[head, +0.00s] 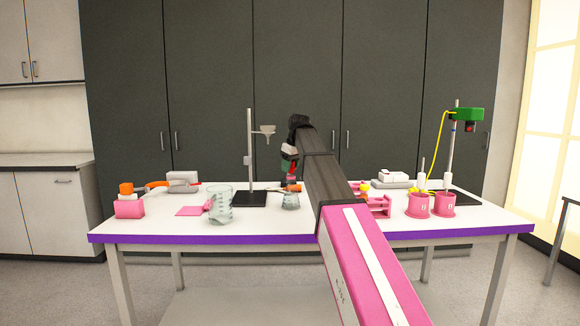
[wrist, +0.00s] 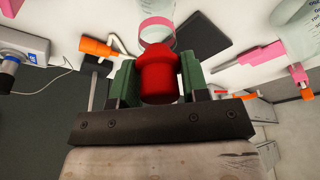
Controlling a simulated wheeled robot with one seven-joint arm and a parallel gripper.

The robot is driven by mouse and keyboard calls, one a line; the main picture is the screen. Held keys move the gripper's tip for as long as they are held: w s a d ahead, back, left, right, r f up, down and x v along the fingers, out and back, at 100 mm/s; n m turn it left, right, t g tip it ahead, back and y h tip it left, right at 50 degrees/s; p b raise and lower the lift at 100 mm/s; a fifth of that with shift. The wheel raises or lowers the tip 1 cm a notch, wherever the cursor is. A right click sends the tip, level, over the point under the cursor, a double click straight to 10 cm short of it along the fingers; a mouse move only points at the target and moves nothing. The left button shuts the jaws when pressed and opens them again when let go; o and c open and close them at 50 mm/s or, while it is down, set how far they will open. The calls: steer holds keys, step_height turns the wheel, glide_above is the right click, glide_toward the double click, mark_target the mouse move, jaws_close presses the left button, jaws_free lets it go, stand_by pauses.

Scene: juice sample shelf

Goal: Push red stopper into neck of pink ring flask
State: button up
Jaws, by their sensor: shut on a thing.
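My gripper (wrist: 160,82) is shut on the red stopper (wrist: 161,72), which sits between its two green finger pads in the wrist view. The stopper's narrower end points toward the pink ring flask (wrist: 157,25), whose pink-rimmed glass shows just beyond it. The stopper overlaps the flask's near edge in the picture, so I cannot tell whether they touch. In the head view my gripper (head: 290,166) hangs above the small glass flask (head: 290,201), with a bit of red under the jaws. The flask's neck is mostly hidden there by the gripper and an orange clamp (head: 294,188).
A stand (head: 249,150) with a black base is just left of the flask. A glass beaker (head: 220,205) stands at the front left. A pink rack (head: 378,205) and pink cups (head: 418,205) are on the right. The front middle of the table (head: 270,225) is clear.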

steer(key=shift+f, duration=1.05)
stand_by(0.7)
steer(key=o, duration=1)
